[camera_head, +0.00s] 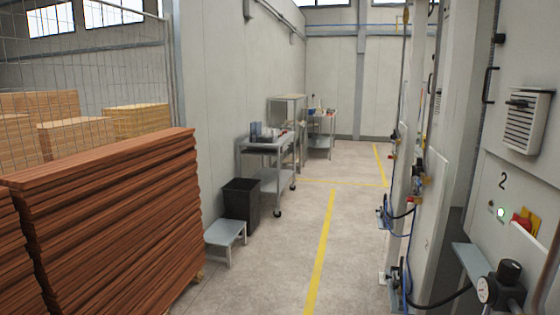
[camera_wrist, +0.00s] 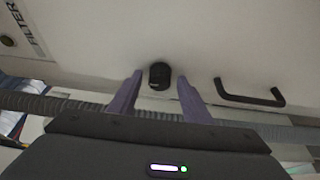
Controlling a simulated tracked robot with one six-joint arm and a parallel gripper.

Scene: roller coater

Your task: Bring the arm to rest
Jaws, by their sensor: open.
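My gripper (camera_wrist: 158,80) shows in the wrist view with its two purple-grey fingers apart and nothing held between them. A black round knob (camera_wrist: 160,72) on a pale panel (camera_wrist: 110,40) appears between the fingertips, beyond them. I cannot tell how far the tips are from the panel, but no contact shows. The head view does not show my arm or gripper.
In the wrist view, a black handle (camera_wrist: 250,93) is right of the fingers and a ribbed grey hose (camera_wrist: 50,104) runs behind them. In the head view, stacked boards (camera_head: 110,220) stand left, machine cabinets (camera_head: 520,180) right, with clear floor (camera_head: 285,255) between.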

